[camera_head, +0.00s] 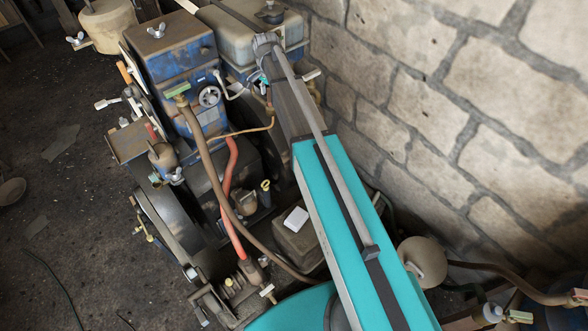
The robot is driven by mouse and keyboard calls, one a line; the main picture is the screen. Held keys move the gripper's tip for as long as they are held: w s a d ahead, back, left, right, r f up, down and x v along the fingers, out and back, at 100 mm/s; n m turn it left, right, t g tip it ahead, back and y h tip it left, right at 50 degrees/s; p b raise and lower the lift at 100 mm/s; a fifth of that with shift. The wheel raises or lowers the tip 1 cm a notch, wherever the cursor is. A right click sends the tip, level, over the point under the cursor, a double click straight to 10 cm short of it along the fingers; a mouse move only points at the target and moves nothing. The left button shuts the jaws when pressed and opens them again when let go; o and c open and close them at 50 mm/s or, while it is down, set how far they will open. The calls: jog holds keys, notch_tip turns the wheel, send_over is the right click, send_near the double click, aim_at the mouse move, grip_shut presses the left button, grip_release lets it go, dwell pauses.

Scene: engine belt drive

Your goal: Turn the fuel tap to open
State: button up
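The fuel tank (226,40), beige over blue with a dark cap (270,13), sits at the top of the engine beside the wall. A thin brass-coloured pipe (252,129) runs below it. I cannot clearly make out the fuel tap; small fittings under the tank are partly hidden by my arm. My teal and grey arm (340,210) reaches from the bottom up to the tank's front. Its far end, where my gripper (264,72) seems to be, is small and close to the tank. I cannot tell whether the fingers touch anything.
A blue engine block (168,60) with a small round handwheel (209,96) stands left of the tank. A red hose (228,190) and a brown hose (208,165) run down the front. A stone wall (470,110) closes off the right. Dark floor (50,110) is mostly open at left.

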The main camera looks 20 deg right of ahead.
aim_at(270, 95)
jog(key=shift+m, duration=0.9)
jog(key=shift+r+m, duration=0.1)
jog(key=shift+m, duration=0.2)
notch_tip(270, 95, up, 14)
jog(key=p, duration=1.4)
jog(key=s+f+n+b, duration=0.6)
jog(key=s+f+b, duration=0.4)
jog(key=s, duration=0.4)
jog(key=s+f+n+b, duration=0.7)
jog(key=s+f+b, duration=0.3)
jog(key=s, duration=0.3)
jog(key=shift+s+a, duration=0.2)
jog(key=shift+s, duration=0.15)
